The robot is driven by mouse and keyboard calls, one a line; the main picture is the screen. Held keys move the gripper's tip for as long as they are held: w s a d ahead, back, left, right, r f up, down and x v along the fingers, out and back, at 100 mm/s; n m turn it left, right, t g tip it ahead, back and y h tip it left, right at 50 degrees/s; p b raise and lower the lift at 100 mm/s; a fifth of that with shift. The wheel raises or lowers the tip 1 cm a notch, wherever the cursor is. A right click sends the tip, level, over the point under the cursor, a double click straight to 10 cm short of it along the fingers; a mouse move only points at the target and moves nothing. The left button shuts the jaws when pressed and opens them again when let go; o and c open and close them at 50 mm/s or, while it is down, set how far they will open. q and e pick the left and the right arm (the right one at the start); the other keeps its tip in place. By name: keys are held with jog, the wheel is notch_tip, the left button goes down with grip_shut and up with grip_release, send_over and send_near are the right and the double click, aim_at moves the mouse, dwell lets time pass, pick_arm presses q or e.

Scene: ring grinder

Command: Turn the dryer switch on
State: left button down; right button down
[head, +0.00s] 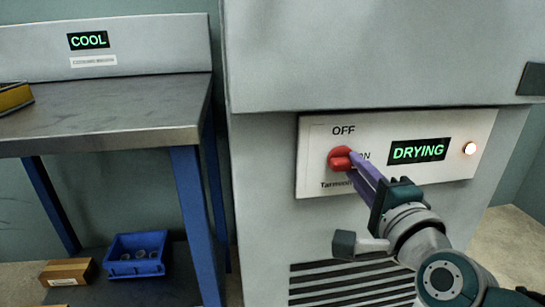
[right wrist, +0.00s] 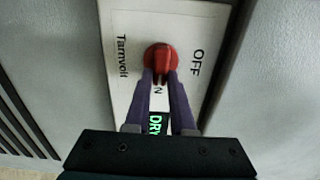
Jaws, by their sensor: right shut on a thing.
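The dryer switch is a red rotary knob (head: 338,158) on the dryer's white panel (head: 312,178), with OFF printed above it and ON to its right, partly covered by my fingers. My right gripper (head: 354,163) reaches in from the lower right, its purple fingers shut on the knob. The right wrist view shows the knob (right wrist: 159,56) with a fingertip on each side of its grip, which points toward the ON lettering. The DRYING sign (head: 419,150) glows green, and the lamp (head: 469,148) beside it is lit. My left gripper is not in view.
The grey dryer body (head: 265,190) fills the middle, with dark vent slots below the panel. At the left stands a metal-topped table (head: 120,115) with a COOL sign (head: 88,40) behind it. A blue bin (head: 135,268) and a wooden block (head: 66,272) sit low beneath it.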

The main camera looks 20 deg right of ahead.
jog(key=c, duration=0.8)
grip_release()
jog(key=shift+o, duration=0.2)
jog(key=shift+s, duration=0.1)
jog(key=p+v, duration=0.2)
jog(key=v, duration=0.7)
jog(key=shift+s+a, duration=0.2)
jog(key=shift+s, duration=0.15)
